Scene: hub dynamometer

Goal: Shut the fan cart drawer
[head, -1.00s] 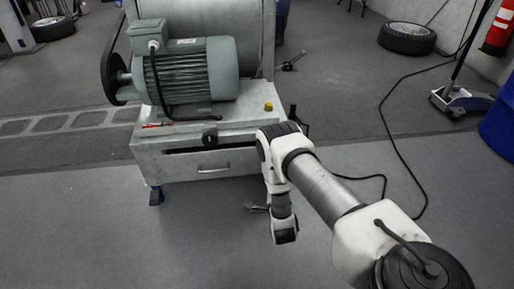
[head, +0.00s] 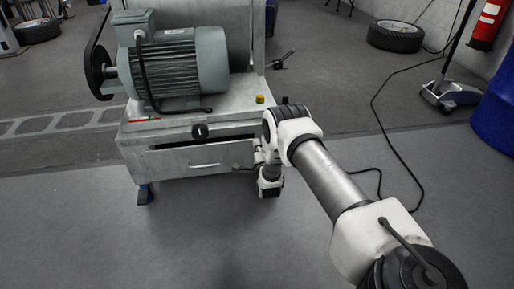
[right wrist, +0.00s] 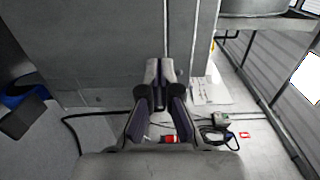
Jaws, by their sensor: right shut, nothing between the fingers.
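The fan cart (head: 135,140) is a grey metal cabinet carrying a motor. Its drawer (head: 180,168) has a pale front with a bar handle (head: 205,165). A dark gap shows above the drawer front, so it stands partly open. My right gripper (head: 240,168) is at the right end of the drawer front, with the wrist just right of it. In the right wrist view the fingers (right wrist: 158,72) are shut together with nothing between them, in front of a grey panel. I cannot tell whether they touch the drawer. My left gripper is out of view.
The grey-green motor (head: 180,68) and a black knob (head: 199,132) are on the cart. A black cable (head: 395,145) runs over the floor at right. A tyre (head: 395,36), a floor cleaner (head: 450,95) and a blue barrel (head: 495,115) stand further right. The floor in front is clear.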

